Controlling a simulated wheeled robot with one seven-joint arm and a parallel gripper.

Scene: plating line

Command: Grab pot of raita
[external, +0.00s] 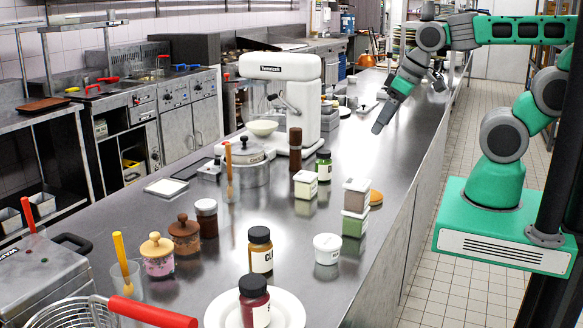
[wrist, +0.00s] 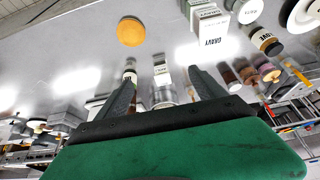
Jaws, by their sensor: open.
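A small round white tub with a white lid (external: 327,249) stands upright on the steel counter (external: 400,170), right of the clove jar. It looks like the pot of raita, but I cannot read its label for certain. In the wrist view the white tub (wrist: 249,12) is at the top edge, right of centre. My gripper (external: 379,127) is above the counter's far right part, well beyond the tub and apart from it. In the wrist view its two fingers (wrist: 163,82) are spread with nothing held between them.
Stacked square containers (external: 355,198) stand just beyond the tub, with an orange disc (external: 375,197) beside them. A clove jar (external: 261,250) is left of the tub. A white plate (external: 285,308) with a red jar is in front. The counter's right side is clear.

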